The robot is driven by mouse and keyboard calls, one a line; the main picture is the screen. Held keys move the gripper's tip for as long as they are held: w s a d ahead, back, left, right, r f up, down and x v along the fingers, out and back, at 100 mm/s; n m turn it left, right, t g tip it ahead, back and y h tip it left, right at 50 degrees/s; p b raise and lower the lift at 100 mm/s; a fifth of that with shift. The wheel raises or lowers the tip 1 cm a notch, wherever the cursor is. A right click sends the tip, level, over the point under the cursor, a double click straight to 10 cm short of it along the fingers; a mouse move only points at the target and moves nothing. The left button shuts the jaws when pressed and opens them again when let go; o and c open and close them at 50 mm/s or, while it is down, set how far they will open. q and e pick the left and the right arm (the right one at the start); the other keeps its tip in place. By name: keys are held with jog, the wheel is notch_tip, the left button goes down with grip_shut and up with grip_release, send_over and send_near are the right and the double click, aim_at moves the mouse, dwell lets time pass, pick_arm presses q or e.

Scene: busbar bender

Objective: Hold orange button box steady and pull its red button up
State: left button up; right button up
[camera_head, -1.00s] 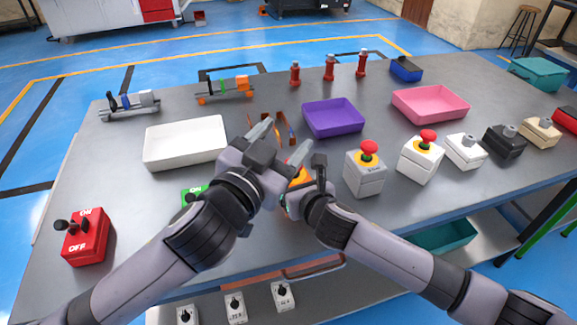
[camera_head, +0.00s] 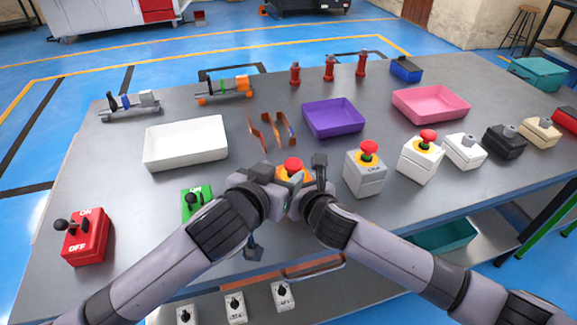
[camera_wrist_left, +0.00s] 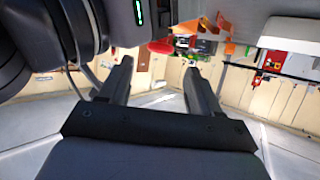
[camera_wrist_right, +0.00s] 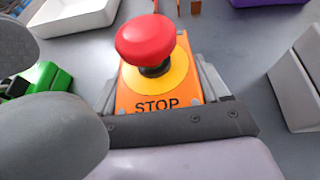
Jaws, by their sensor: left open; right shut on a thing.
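The orange button box (camera_wrist_right: 160,103) stands on the table, marked STOP, with a yellow collar and a red mushroom button (camera_wrist_right: 146,40) on a dark stem. In the head view, the red button (camera_head: 292,165) shows between my two hands, and most of the box is hidden. My right gripper (camera_wrist_right: 160,92) is shut on the box, one finger on each side. My left gripper (camera_wrist_left: 158,75) is open and empty beside the box. In the left wrist view, the red button (camera_wrist_left: 160,46) appears beyond the fingertips; I cannot tell whether they touch it.
A grey box (camera_head: 366,178) and a white box (camera_head: 421,165), both with red buttons, stand to the right. A green switch box (camera_head: 196,204) is close by my left arm. Copper strips (camera_head: 270,132), a white tray (camera_head: 186,146) and a purple tray (camera_head: 333,120) lie behind.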

aim_at(292, 164)
pick_arm(q)
jog(key=shift+x, duration=2.55)
